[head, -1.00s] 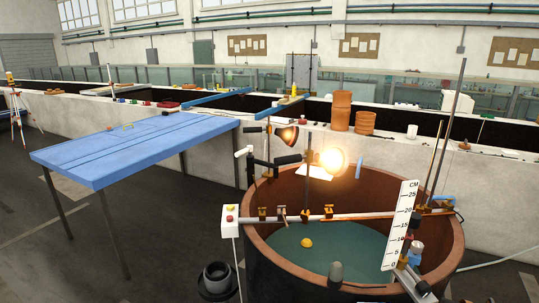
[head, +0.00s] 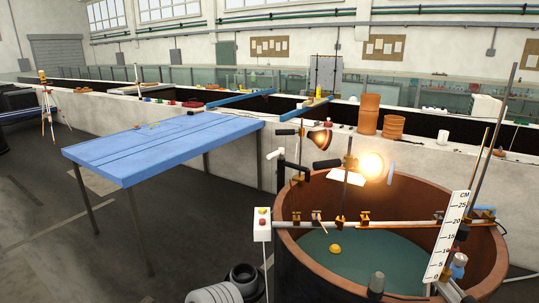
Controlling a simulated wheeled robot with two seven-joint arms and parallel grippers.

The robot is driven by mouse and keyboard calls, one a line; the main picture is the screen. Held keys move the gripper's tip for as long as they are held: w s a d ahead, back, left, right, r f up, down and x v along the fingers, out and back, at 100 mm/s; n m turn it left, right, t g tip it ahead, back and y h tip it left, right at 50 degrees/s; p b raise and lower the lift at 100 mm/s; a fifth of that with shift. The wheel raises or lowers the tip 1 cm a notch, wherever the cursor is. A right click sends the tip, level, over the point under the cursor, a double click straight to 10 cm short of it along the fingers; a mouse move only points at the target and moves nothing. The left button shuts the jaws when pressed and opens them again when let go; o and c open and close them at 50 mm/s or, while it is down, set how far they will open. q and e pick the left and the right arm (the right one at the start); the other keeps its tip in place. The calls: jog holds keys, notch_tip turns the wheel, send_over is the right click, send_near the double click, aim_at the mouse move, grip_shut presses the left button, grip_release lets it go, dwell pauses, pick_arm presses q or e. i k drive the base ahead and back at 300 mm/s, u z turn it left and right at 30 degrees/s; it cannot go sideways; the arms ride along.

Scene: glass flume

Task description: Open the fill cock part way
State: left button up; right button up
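The round brown tub (head: 490,275) stands at the lower right with greenish water (head: 375,262) and a yellow ball (head: 335,248) in it. A pale rail (head: 385,224) crosses above the tub, with several small brass-coloured fittings on it. One fitting (head: 317,215) has a slanted lever-like part. A dark upright pipe with a white end (head: 275,154) stands at the tub's far left rim. I cannot tell which of these is the fill cock, or how it is set. Neither of my grippers is in view.
A blue table (head: 150,150) stands left of the tub. A lit lamp (head: 371,165) and a CM scale (head: 447,235) stand over the tub. A control box (head: 262,224) is at its left.

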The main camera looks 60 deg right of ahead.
aim_at(281, 152)
jog(key=i, duration=2.45)
jog(key=z, duration=2.55)
jog(key=i, duration=0.5)
jog(key=u, duration=0.1)
